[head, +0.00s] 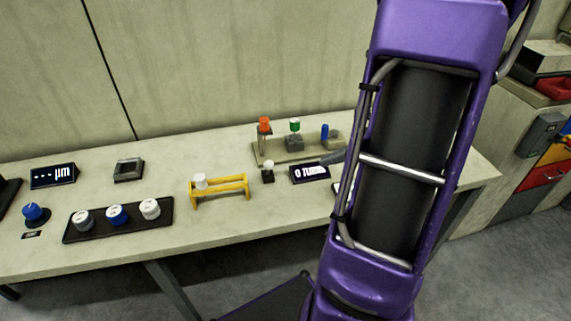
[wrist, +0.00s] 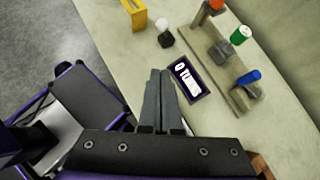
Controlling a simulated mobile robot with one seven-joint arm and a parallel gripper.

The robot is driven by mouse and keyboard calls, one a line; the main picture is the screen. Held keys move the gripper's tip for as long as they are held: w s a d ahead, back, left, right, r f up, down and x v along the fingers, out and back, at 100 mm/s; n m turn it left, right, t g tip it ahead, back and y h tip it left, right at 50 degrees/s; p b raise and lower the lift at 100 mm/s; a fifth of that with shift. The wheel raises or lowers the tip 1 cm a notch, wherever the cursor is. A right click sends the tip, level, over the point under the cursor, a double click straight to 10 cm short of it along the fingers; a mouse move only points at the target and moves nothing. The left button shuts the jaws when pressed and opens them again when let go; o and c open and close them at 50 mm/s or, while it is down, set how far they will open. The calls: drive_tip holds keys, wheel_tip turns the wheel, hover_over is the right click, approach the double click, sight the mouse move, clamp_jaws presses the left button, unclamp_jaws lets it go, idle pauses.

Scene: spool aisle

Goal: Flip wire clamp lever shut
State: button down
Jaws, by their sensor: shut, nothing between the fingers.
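A blue lever (head: 324,131) stands upright on a grey block at the right end of a beige base (head: 270,152); it looks like the clamp lever, though I cannot be sure. The blue lever also shows at the right in the wrist view (wrist: 249,77). A green knob (head: 294,125) on a grey block and an orange-topped post (head: 264,124) share the base. My gripper (wrist: 160,73) is shut and empty, over the bench beside the dark turns display (wrist: 188,80), apart from the lever. In the head view my arm hides most of the gripper.
A small black switch with a white ball (head: 268,171) and a yellow stand (head: 220,188) holding a white spool are left of the display. The wall closes the bench's back.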

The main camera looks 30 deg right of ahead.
sight(269, 169)
drive_tip(key=shift+f, duration=0.1)
drive_tip(key=b+x, duration=0.2)
drive_tip(key=x, duration=0.8)
drive_tip(key=shift+w+a+f, duration=0.1)
drive_tip(key=shift+w+a+r, duration=0.15)
drive_tip(key=shift+w+a, duration=0.25)
drive_tip(key=shift+w, duration=0.1)
drive_tip(key=shift+w+a+r, duration=0.15)
drive_tip(key=shift+w+a, duration=0.25)
drive_tip(key=shift+w, duration=0.05)
drive_tip(key=shift+w+a, duration=0.35)
drive_tip(key=shift+w, duration=0.15)
drive_tip(key=shift+r+p, duration=0.15)
drive_tip(key=shift+p, duration=0.25)
drive_tip(key=shift+w+r+p, duration=0.1)
drive_tip(key=shift+r+p, duration=0.05)
drive_tip(key=shift+p, duration=0.15)
drive_tip(key=shift+w+d+g, duration=0.1)
drive_tip(key=shift+g, duration=0.2)
